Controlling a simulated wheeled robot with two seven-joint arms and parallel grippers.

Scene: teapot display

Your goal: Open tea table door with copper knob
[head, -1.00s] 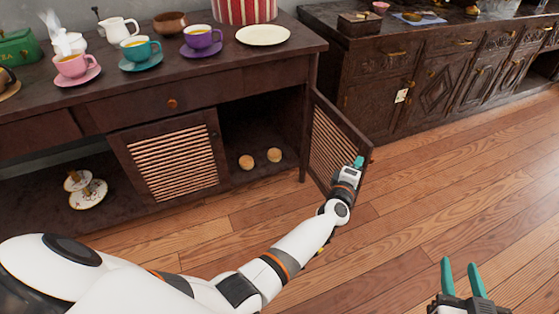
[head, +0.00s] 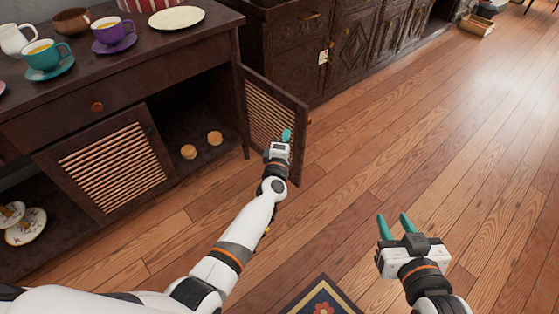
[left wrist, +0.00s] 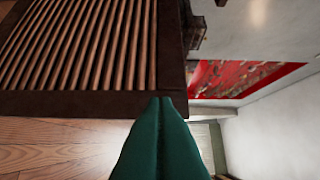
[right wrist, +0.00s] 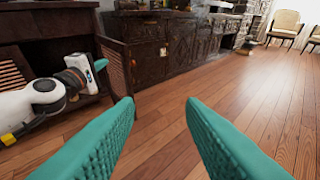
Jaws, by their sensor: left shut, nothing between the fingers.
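The tea table (head: 60,118) is dark wood with slatted doors. Its right door (head: 272,112) stands swung wide open, out from the cabinet. The left slatted door (head: 112,165) is closed, with a small dark knob near its upper right corner. A copper knob (head: 97,106) is on the drawer above it. My left gripper (head: 286,135) is shut and empty at the inner face of the open door. In the left wrist view its closed fingers (left wrist: 160,105) overlap the door frame's edge; contact is unclear. My right gripper (head: 396,220) is open and empty over the floor.
Two round buns (head: 200,145) lie inside the open compartment. Cups and a white plate (head: 175,18) stand on the tabletop. A carved dark cabinet (head: 345,50) stands behind the open door. The wooden floor (head: 430,130) at right is clear; a patterned rug (head: 322,300) lies in front.

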